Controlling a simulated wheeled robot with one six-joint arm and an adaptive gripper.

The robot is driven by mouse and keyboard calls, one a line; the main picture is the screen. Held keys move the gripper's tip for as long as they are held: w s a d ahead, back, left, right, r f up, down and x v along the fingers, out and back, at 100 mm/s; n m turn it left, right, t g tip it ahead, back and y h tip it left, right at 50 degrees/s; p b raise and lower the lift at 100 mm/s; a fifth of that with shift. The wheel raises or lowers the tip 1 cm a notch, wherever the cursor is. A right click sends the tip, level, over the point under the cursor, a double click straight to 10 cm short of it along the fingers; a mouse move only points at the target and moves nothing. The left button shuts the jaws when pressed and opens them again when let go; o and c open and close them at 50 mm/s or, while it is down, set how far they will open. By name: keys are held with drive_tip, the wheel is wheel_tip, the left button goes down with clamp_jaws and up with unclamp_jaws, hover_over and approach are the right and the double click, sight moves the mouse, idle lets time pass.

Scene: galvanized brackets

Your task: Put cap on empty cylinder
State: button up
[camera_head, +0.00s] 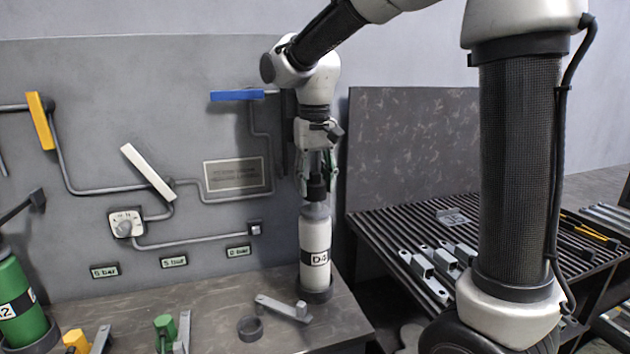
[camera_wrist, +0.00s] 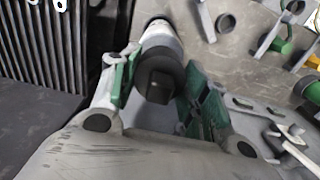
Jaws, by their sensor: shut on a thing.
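A white cylinder (camera_head: 315,238) labelled D4 stands upright in a dark ring holder on the bench, below my gripper (camera_head: 318,172). My gripper points down and is shut on a black cap (camera_head: 317,189), right over the cylinder's top. In the wrist view the cap (camera_wrist: 158,80) is between the green finger pads of my gripper (camera_wrist: 160,92), lined up with the white cylinder (camera_wrist: 160,36) behind it. Whether the cap is seated or just above the neck I cannot tell. A green cylinder (camera_head: 18,298) labelled A2 stands at the far left.
An empty dark ring (camera_head: 250,328) and a grey bracket (camera_head: 284,307) lie left of the white cylinder. A pipe panel with a blue lever (camera_head: 237,95) stands behind. A slatted table (camera_head: 400,222) with metal brackets is at right.

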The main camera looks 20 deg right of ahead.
idle(0.4)
drive_tip(key=o, duration=1.1)
drive_tip(key=o, duration=0.5)
drive_tip(key=shift+c, duration=0.2)
drive_tip(key=shift+r, duration=3.5)
drive_tip(key=shift+c, duration=0.2)
clamp_jaws()
